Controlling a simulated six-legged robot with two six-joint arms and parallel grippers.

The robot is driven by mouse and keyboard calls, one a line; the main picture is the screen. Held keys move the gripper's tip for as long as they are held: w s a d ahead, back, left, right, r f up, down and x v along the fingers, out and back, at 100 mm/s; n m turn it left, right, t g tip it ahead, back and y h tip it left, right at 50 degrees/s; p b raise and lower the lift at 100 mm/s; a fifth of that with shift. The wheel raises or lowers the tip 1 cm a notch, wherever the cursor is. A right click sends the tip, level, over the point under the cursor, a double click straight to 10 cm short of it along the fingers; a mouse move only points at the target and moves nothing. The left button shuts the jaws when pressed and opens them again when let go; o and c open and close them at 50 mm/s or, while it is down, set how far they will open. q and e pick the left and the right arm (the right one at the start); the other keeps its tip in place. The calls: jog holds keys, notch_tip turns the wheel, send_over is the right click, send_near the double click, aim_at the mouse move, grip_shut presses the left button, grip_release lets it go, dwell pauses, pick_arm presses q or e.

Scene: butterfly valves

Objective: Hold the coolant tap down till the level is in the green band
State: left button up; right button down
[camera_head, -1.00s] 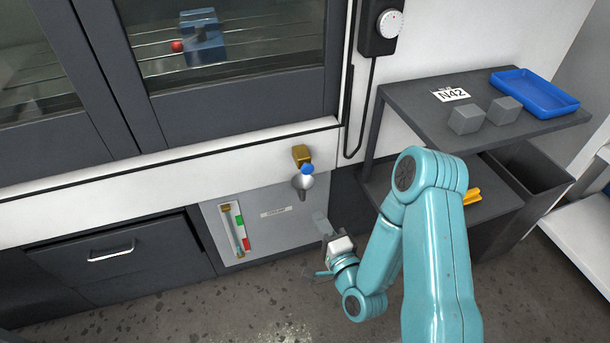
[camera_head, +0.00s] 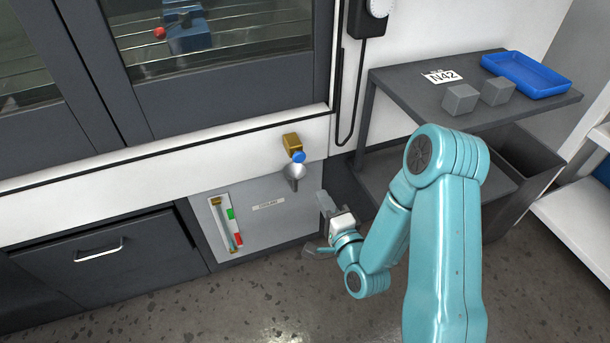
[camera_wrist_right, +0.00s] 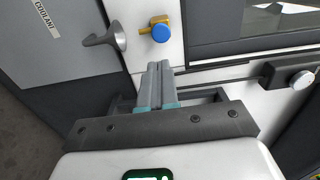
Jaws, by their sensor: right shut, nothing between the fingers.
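The coolant tap (camera_head: 292,142) is a brass block with a round blue button (camera_head: 298,157) on the white machine front. A grey funnel (camera_head: 294,171) sits below it. The blue button also shows in the right wrist view (camera_wrist_right: 160,33), just beyond my fingertips. The level gauge (camera_head: 226,223) is a slim tube beside a strip with green above and red below; its liquid level is too small to read. My right gripper (camera_head: 323,199) is below and right of the tap, apart from it. In the right wrist view its fingers (camera_wrist_right: 159,66) are shut and empty. My left gripper is out of view.
A dark shelf cart (camera_head: 400,85) on the right bears grey blocks (camera_head: 460,98), a blue tray (camera_head: 526,74) and an N42 card (camera_head: 441,77). A black cable hangs left of it. A drawer (camera_head: 95,260) is at lower left. The floor in front is clear.

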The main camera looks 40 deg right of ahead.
aim_at(301, 159)
pick_arm(q)
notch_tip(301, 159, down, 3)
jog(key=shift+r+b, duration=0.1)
jog(key=shift+b, duration=0.5)
pick_arm(e)
jog(key=x, duration=1.2)
